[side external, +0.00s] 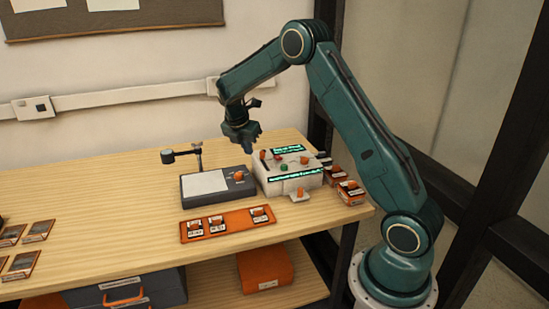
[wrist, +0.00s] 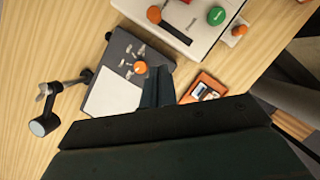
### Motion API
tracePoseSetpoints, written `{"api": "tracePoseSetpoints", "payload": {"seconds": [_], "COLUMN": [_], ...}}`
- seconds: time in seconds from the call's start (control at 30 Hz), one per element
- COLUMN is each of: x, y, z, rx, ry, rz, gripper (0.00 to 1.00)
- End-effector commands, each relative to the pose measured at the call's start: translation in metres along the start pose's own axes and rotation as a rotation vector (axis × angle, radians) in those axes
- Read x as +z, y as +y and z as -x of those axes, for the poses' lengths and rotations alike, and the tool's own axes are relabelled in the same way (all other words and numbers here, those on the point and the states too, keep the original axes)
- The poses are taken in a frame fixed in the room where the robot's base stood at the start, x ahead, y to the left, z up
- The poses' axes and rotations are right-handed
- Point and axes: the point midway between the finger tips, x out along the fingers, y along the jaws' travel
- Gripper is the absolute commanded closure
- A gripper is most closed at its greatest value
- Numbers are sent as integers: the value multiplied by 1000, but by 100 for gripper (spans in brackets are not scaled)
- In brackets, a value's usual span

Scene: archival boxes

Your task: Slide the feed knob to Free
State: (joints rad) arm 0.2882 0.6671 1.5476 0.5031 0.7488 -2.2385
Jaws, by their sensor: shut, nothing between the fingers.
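A white control box (side external: 290,180) stands on the bench, and part of it shows in the wrist view (wrist: 205,35). An orange knob (wrist: 153,14) sits at the upper-left end of a dark slot in its top; it looks like the feed knob. It also shows in the side view (side external: 263,155). The lettering beside the slot is too small to read. My gripper (side external: 244,147) is shut and empty, above the bench and apart from the knob. In the wrist view its fingers (wrist: 158,82) overlap the grey device, below the knob.
A grey device (side external: 220,193) with a white pad and orange knob (side external: 239,176) stands left of the box. A small stand (side external: 198,152) rises behind it. An orange tray (side external: 228,232) with cards lies in front. The box also carries a green button (wrist: 216,16).

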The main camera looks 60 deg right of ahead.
Motion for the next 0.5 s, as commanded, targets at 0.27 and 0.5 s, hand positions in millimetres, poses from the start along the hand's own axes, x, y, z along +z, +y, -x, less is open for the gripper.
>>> {"api": "tracePoseSetpoints", "payload": {"seconds": [0.27,0.5], "x": [0,0], "y": [0,0], "z": [39,51], "rx": [1,-1], "ry": [-1,0], "rz": [0,0], "gripper": [100,100]}}
